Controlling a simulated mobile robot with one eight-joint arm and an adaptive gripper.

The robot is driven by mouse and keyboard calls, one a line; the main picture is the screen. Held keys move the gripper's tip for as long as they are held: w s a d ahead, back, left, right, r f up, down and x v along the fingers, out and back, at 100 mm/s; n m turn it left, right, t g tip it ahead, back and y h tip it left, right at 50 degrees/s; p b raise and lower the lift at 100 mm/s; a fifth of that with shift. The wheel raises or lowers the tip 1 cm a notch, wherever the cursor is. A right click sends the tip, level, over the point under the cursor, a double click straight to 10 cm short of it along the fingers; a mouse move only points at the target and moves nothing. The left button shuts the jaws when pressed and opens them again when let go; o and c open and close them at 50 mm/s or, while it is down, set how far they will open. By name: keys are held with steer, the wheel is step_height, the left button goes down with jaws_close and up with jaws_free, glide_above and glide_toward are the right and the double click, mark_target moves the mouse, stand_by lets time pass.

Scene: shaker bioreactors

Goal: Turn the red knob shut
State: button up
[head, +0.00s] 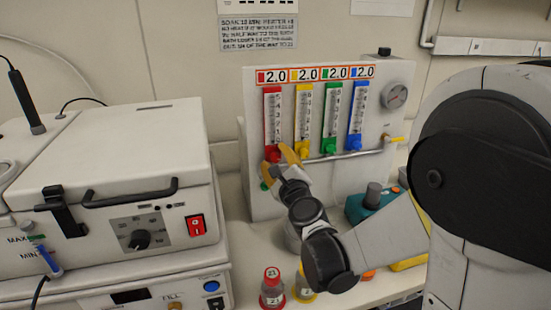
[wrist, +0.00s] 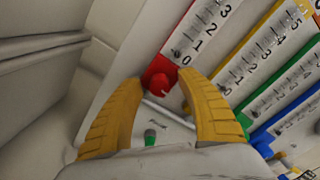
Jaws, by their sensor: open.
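The red knob (wrist: 160,82) sits at the bottom of the red flow meter (wrist: 182,45), beside its 0 mark. In the head view the red knob (head: 272,153) is partly covered by my yellow fingers. My gripper (head: 280,158) is at the lower left of the meter panel. In the wrist view my gripper (wrist: 161,88) is open, with one finger on each side of the red knob. I cannot tell whether either finger touches it. The red flow meter (head: 273,110) has a 2.0 label above it.
Yellow (head: 303,110), green (head: 332,112) and blue (head: 356,110) flow meters stand close to the right. A horizontal pipe (head: 345,154) runs below them. A white lidded machine (head: 110,160) stands left. A red-capped bottle (head: 272,290) stands in front.

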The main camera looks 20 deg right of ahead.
steer(key=s, duration=1.2)
